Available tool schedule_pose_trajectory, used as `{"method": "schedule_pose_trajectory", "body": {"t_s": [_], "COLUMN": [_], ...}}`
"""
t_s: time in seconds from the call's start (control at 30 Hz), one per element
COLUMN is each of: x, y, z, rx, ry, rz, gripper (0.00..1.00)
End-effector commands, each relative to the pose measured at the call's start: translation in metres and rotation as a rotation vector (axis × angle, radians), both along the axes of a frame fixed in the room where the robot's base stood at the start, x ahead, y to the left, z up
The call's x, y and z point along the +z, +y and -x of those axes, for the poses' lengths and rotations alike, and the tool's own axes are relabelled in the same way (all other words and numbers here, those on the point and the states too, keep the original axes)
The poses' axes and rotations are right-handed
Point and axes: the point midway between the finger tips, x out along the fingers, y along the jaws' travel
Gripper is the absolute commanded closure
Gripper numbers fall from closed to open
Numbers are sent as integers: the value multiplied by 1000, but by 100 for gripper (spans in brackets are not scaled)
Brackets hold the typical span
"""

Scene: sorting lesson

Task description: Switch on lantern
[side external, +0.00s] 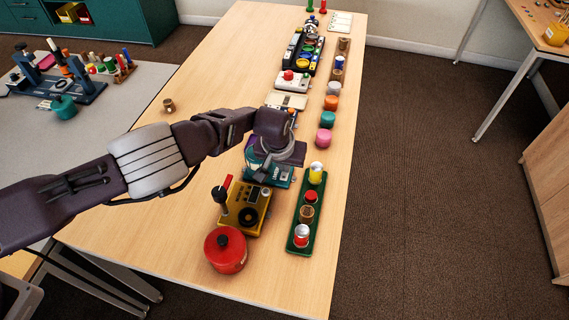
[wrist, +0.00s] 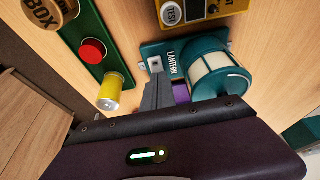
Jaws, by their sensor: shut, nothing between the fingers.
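The lantern (wrist: 217,76) stands on a teal base marked LANTERN in the wrist view. It has pale panels in a teal frame, and I see no clear glow. A small white switch plate (wrist: 155,64) with a dark centre sits on the base, left of the label. My gripper (wrist: 157,80) is shut and empty, its grey fingertips close to the switch plate. I cannot tell whether they touch it. In the side view the teal base (side external: 281,180) shows below my wrist, which hides most of the lantern.
A yellow TEST box (side external: 246,207) and a red round pot (side external: 226,249) stand nearer the camera. A green tray (side external: 291,238) with a yellow can (side external: 316,172) and other pieces lies to the right. Several coloured pieces line the table's right side. The table's left part is mostly clear.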

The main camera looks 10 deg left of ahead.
Motion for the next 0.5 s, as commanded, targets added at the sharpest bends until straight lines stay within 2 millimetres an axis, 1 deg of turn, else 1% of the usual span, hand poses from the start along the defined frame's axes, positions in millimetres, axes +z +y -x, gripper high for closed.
{"method": "schedule_pose_trajectory", "body": {"t_s": [0.2,0.3,0.5], "x": [0,-4,-5], "y": [0,0,0], "z": [0,-3,-2], "rx": [0,1,0], "ry": [0,0,3], "rz": [0,1,-1], "gripper": [100,100,100]}}
